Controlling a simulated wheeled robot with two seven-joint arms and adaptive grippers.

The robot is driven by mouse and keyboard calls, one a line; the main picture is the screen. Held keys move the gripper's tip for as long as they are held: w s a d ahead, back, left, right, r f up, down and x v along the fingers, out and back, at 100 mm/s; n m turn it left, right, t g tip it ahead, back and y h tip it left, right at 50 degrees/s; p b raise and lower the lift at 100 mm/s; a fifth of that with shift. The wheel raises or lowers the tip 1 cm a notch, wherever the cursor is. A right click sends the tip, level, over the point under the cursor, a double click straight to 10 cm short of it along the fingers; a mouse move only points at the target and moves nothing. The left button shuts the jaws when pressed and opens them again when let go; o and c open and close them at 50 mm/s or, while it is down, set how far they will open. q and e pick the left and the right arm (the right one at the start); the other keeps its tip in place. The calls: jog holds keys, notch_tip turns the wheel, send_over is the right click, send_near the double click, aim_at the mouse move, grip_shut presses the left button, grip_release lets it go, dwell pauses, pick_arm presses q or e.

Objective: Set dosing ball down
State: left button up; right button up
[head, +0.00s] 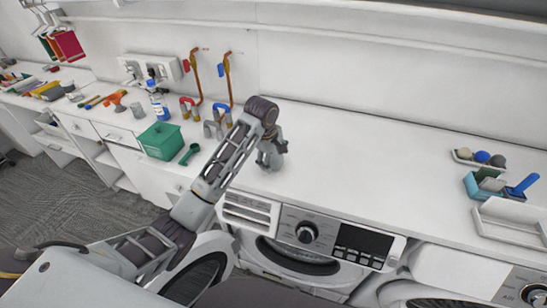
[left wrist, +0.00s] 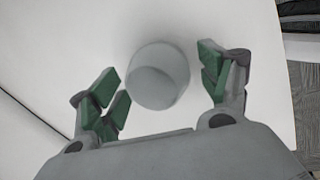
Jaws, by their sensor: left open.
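A pale grey-white rounded cup-like thing, which looks like the dosing ball (left wrist: 158,76), is between the green-padded fingers in the left wrist view, against the white counter. A gap shows on each side of it, so the fingers look apart from it. My left gripper (head: 268,162) is open and points down over the counter above the washing machine. In the head view I cannot make out the ball there; the gripper hides that spot. My right gripper is in neither view.
A green box (head: 161,142) and a green scoop (head: 189,154) stand left of my arm, near a blue-labelled bottle (head: 158,103). A white tray (head: 507,222), a blue caddy (head: 481,189) and a tray of small balls (head: 480,158) are at right. The middle counter (head: 375,165) is clear.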

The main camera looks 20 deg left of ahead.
pick_arm(q)
jog(key=shift+r, duration=0.1)
jog(key=shift+v, duration=0.8)
jog(key=v, duration=0.6)
jog(key=shift+r, duration=0.1)
jog(key=shift+s+a+r, duration=0.1)
jog(key=shift+s+r, duration=0.05)
jog(key=shift+r, duration=0.35)
jog(key=shift+v, duration=1.6)
